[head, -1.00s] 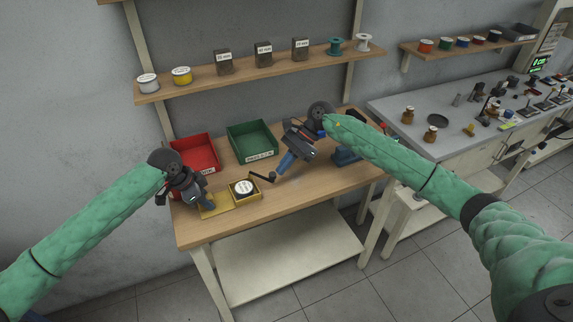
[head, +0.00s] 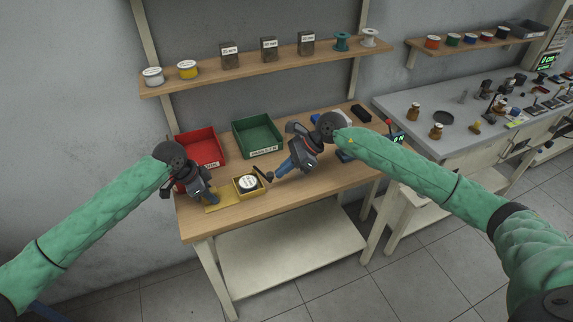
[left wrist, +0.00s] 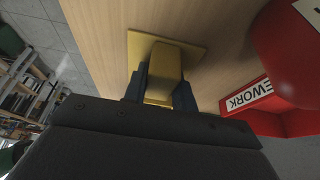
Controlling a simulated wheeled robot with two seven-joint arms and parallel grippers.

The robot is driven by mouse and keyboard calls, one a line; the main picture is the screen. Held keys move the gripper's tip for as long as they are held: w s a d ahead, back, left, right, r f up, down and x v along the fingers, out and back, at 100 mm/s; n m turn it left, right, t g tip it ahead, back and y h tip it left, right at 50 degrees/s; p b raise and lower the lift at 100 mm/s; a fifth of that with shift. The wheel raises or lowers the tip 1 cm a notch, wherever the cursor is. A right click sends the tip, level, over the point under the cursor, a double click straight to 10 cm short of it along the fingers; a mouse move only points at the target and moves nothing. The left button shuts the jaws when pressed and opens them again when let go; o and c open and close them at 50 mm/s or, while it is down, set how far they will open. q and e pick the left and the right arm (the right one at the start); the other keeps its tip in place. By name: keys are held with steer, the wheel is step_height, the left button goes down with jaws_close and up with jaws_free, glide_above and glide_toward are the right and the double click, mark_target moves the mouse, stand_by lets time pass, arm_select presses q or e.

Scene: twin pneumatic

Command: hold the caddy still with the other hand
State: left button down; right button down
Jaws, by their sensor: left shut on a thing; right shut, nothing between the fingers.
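A yellow caddy stands near the table's front edge: an open box (head: 248,194) with a black, white-topped round thing (head: 248,183) in it, beside a flat yellow plate (head: 219,207). Whether box and plate are one piece I cannot tell. My left gripper (head: 211,197) is shut on a yellow upright block (left wrist: 165,68) that rises from the plate (left wrist: 142,48), seen in the left wrist view. My right gripper (head: 271,178) is shut and empty, its blue fingertips just right of the box, close to a thin dark lever (head: 259,173). Whether they touch it is unclear.
A red bin (head: 212,160) and a green bin (head: 259,148) stand behind the caddy. A wooden shelf (head: 262,63) with spools and dark blocks hangs above. The table front right of the caddy is clear.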

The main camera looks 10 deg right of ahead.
steer(key=s+a+m+t+h, duration=0.1)
steer(key=s+a+m+t, duration=0.2)
steer(key=a, duration=0.5)
steer(key=shift+m+t, duration=0.3)
steer(key=shift+m, duration=0.6)
steer(key=shift+d, duration=0.1)
steer(key=shift+w+d, duration=0.3)
steer(key=shift+w, duration=0.4)
steer(key=s+d+r, duration=0.7)
steer(key=s, duration=0.1)
steer(key=shift+s+d, duration=0.15)
